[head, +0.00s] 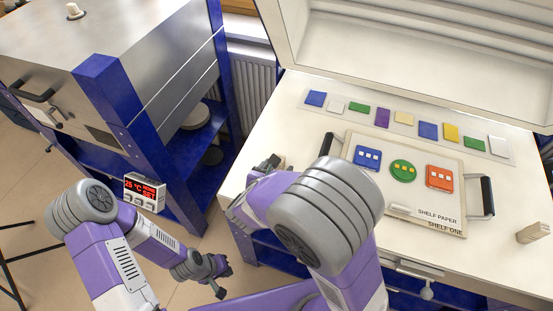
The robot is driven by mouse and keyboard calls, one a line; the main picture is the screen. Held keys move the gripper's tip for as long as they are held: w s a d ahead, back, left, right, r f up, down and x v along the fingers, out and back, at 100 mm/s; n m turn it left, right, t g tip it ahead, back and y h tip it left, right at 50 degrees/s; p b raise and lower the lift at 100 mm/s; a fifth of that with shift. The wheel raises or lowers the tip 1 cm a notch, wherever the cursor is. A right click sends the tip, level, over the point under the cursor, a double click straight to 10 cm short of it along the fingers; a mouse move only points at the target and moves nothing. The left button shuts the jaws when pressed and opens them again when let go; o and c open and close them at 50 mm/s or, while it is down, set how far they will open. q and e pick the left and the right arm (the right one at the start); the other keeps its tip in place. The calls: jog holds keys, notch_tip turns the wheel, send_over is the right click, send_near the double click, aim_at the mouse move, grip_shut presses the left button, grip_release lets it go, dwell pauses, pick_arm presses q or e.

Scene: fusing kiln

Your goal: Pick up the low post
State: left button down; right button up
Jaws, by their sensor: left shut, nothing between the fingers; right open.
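A short pale beige post (532,232) is at the right edge of the white table, to the right of the kiln shelf. Another small beige piece (281,161) shows just beside my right gripper (267,165) at the table's left side; I cannot tell whether it is a post or which is the low one. My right gripper is open, mostly hidden behind its own arm; contact with the piece cannot be judged. My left gripper (219,277) is shut and empty, low over the floor, left of the table.
A shelf board (453,165) with two dark handles holds blue, green and red glass pieces. A row of coloured tiles (382,118) lies behind it. The raised kiln lid (400,50) overhangs the back. A blue-framed kiln (120,80) and temperature display (145,192) stand left.

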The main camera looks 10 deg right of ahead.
aim_at(281, 156)
jog(key=shift+w+f+b, duration=0.4)
jog(key=shift+w+f, duration=0.4)
jog(key=shift+f, duration=0.1)
jog(key=shift+b+x, duration=0.35)
jog(key=shift+x, duration=0.4)
jog(key=x, duration=0.2)
jog(key=b+x, duration=0.2)
jog(key=x, duration=0.1)
jog(key=shift+w+d+r, duration=0.1)
jog(key=shift+w+r, duration=0.1)
jog(key=shift+w, duration=0.3)
pick_arm(q)
jog(key=f, duration=0.2)
jog(key=w+f, duration=0.1)
jog(key=f, duration=0.1)
jog(key=shift+f, duration=0.2)
pick_arm(e)
jog(key=shift+r, duration=0.1)
jog(key=c, duration=1)
